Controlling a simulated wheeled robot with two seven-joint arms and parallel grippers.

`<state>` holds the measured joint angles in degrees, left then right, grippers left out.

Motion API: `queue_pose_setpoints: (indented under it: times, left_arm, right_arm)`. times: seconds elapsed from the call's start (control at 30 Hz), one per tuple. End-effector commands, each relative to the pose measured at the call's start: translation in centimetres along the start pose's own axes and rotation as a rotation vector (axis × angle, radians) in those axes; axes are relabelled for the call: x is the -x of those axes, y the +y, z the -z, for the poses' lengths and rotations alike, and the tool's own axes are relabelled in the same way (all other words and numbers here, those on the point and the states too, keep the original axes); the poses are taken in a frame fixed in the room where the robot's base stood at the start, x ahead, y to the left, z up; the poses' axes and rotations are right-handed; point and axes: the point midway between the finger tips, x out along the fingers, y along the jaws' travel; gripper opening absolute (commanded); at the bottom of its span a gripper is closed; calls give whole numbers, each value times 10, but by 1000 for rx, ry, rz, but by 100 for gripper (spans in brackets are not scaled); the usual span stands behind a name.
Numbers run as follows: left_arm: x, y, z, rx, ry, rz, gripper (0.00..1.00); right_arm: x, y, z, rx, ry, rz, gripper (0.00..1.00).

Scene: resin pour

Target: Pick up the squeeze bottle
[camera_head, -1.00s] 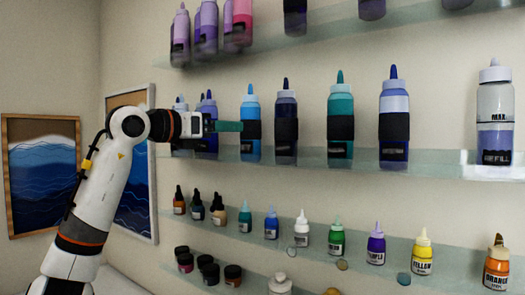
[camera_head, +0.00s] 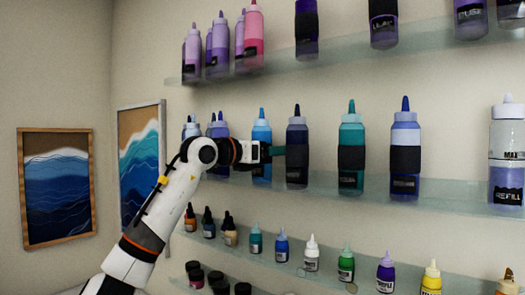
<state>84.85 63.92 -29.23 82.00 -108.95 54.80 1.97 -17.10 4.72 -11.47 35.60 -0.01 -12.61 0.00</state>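Several squeeze bottles stand upright on the middle glass shelf. Most wear a black band. My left gripper (camera_head: 279,150) comes in from the left at band height. My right gripper is out of view.
A clear refill bottle (camera_head: 506,150) stands at the shelf's right end. Purple and pink bottles (camera_head: 253,38) stand on the upper shelf. Small dropper and nozzle bottles (camera_head: 346,266) line the lower shelf. Framed wave pictures (camera_head: 56,185) hang at the left.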

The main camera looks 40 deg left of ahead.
Motion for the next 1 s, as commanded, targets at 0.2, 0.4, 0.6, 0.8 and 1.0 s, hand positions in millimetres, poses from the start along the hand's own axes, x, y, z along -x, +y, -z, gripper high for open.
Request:
queue_pose_setpoints:
  times: [0.2, 0.4, 0.6, 0.8, 1.0]
  left_arm:
    - [0, 0, -1, 0, 0, 1, 67]
    - [0, 0, 0, 0, 1, 1, 34]
    - [1, 0, 0, 0, 2, 1, 18]
    - [2, 0, 1, 0, 3, 1, 18]
    - [9, 1, 13, 1, 7, 1, 18]
  right_arm:
    - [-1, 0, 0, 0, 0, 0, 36]
    - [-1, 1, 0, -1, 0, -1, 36]
    - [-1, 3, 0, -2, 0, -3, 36]
    - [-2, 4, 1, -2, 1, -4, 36]
    - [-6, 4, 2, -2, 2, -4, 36]
